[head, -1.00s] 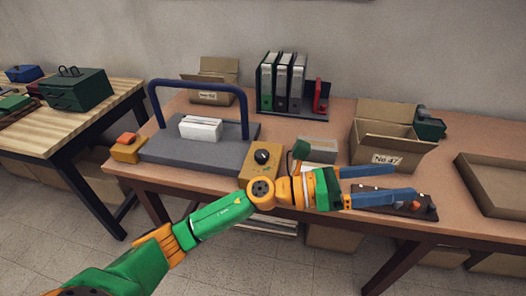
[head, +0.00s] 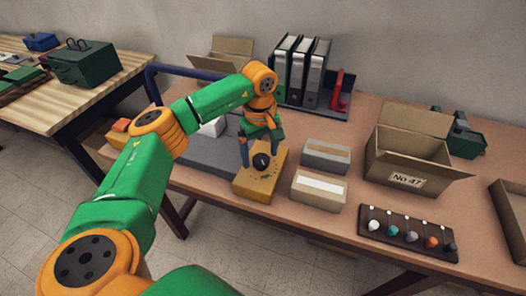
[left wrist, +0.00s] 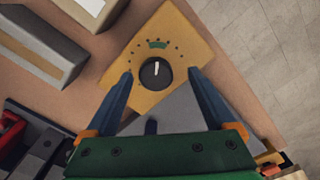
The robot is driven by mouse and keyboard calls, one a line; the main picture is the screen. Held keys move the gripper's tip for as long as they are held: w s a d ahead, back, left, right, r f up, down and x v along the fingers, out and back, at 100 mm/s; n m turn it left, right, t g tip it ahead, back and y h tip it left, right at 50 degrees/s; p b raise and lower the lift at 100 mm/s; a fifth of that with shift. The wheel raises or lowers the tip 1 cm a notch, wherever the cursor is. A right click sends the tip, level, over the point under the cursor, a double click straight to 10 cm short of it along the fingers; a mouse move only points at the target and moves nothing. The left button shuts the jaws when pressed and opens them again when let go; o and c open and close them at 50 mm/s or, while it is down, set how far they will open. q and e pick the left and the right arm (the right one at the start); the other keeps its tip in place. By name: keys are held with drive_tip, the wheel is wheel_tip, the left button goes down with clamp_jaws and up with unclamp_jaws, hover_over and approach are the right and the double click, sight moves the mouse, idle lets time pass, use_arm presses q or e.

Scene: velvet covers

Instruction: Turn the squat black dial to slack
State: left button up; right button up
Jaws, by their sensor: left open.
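The squat black dial (head: 261,161) sits on top of a yellow box (head: 255,188) near the table's front edge. In the left wrist view the dial (left wrist: 150,80) has a short white pointer line, pointing up the picture roughly toward a green mark (left wrist: 157,44) among small dots. No lettering is readable. My left gripper (head: 262,157) is open above the box, pointing down. In the left wrist view its blue fingers (left wrist: 160,74) stand on either side of the dial, with visible gaps. My right gripper is not in view.
A grey slab (head: 205,155) with a blue bar is left of the box. Two small cartons (head: 318,190) stand close on its right. A board with coloured knobs (head: 405,238), an open carton (head: 408,160) and binders (head: 302,72) are farther off.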

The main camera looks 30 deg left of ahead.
use_arm(q)
drive_tip(key=shift+f, duration=0.5)
drive_tip(key=shift+w+a+f, duration=0.1)
drive_tip(key=shift+w+f, duration=0.15)
drive_tip(key=shift+f, duration=0.05)
drive_tip(key=shift+w+f, duration=0.15)
drive_tip(key=shift+w, duration=0.1)
drive_tip(key=shift+s, duration=0.2)
drive_tip(key=c, duration=1.4)
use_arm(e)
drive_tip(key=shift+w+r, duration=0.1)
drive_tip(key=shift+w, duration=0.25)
